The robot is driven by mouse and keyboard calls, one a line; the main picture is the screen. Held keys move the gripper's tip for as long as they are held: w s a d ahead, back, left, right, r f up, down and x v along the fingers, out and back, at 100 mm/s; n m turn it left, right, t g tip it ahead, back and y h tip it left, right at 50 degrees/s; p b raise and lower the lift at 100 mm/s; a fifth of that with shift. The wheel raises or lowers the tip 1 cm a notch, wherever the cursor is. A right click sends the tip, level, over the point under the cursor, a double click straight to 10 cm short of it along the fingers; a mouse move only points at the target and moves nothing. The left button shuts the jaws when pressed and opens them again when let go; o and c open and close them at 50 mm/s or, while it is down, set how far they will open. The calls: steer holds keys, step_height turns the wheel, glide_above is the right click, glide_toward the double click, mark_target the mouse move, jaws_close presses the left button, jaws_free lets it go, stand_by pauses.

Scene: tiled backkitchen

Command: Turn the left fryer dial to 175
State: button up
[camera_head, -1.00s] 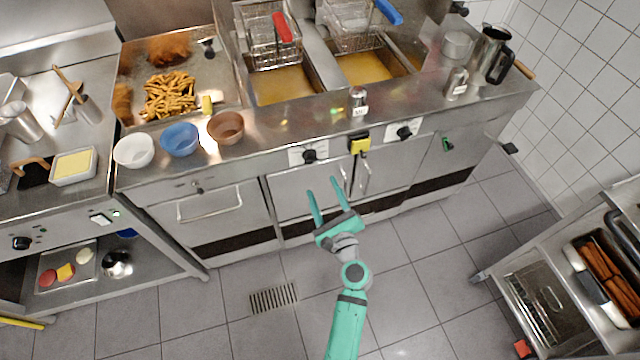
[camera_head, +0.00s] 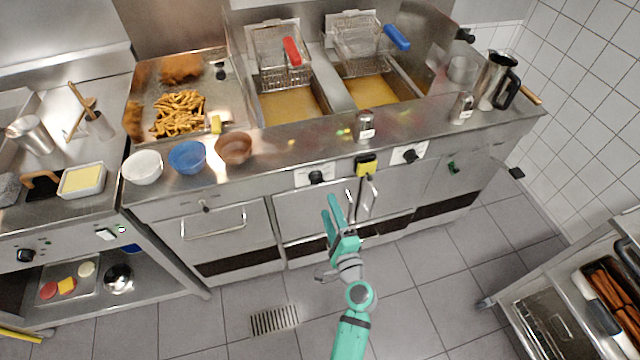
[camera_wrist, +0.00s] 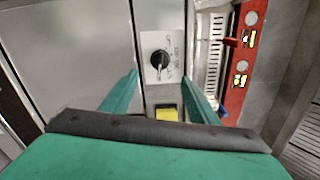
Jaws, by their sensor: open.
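The left fryer dial (camera_head: 316,177) is a black knob on a white plate on the fryer front, below the left basket. The right dial (camera_head: 410,156) sits further right on a similar plate. My gripper (camera_head: 331,208) is open and empty, below the left dial and apart from it in the head view. In the wrist view, a black dial (camera_wrist: 160,60) on a white plate lies ahead, between and beyond my two spread green fingers (camera_wrist: 160,90). I cannot tell for sure which dial that is. Its scale numbers are too small to read.
A yellow object (camera_head: 366,165) hangs on the front between the dials. Door handles (camera_head: 362,197) stick out below it. A shaker (camera_head: 364,126) stands on the counter edge above. A red strip (camera_wrist: 243,55) shows at the right of the wrist view. The floor before the fryer is clear.

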mark_target(320, 182)
steer(key=x, duration=1)
steer(key=shift+w+a, duration=0.15)
steer(key=shift+w, duration=0.25)
steer(key=shift+c, duration=0.6)
steer(key=c, duration=0.9)
